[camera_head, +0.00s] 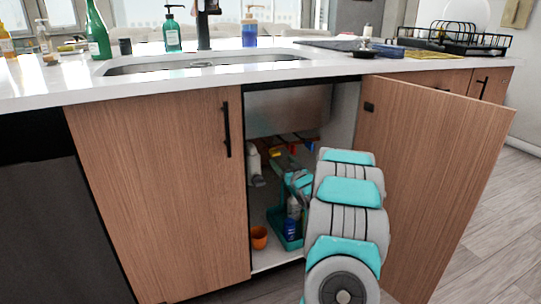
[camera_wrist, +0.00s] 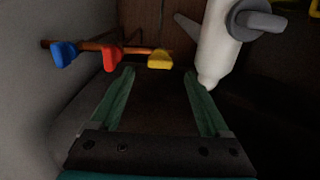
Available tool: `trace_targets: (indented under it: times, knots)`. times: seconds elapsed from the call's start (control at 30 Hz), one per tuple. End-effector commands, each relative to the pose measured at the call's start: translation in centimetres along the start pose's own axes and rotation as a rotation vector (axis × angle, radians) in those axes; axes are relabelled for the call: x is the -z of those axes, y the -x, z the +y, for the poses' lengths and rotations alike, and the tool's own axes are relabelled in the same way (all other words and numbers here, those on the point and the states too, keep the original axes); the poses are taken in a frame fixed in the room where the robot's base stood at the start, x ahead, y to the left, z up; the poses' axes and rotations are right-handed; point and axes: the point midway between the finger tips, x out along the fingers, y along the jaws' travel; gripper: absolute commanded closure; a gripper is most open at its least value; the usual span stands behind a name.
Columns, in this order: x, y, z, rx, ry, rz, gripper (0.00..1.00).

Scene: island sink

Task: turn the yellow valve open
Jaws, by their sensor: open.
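The yellow valve handle (camera_wrist: 160,60) sits at the right end of a copper pipe (camera_wrist: 86,46) in the wrist view. It shows small inside the open sink cabinet in the head view (camera_head: 275,153). My gripper (camera_wrist: 160,78) is open and empty. Its two green fingers point toward the yellow handle, which appears between and just beyond the fingertips. I see no contact. A red valve handle (camera_wrist: 111,58) and a blue valve handle (camera_wrist: 64,54) are on the same pipe, left of the yellow one.
A white pipe-like part (camera_wrist: 217,45) with a grey collar stands close to the right fingertip. The open cabinet door (camera_head: 440,160) is right of my arm. A teal caddy (camera_head: 285,225) with a blue bottle (camera_head: 292,229) and an orange cup (camera_head: 259,237) stand on the cabinet floor.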

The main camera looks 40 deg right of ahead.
Motion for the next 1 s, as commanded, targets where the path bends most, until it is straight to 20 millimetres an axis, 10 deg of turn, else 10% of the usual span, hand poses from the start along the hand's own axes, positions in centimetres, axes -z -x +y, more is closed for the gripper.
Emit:
trace_targets:
  times: [0.5, 0.87, 1.0]
  knots:
    - [-0.1, -6.3, -0.1, 0.000, 0.002, -0.004, 0.20]
    - [0.0, -7.0, -0.1, 0.000, 0.000, -0.003, 0.20]
    - [0.0, -7.0, -0.1, -0.001, 0.001, -0.002, 0.35]
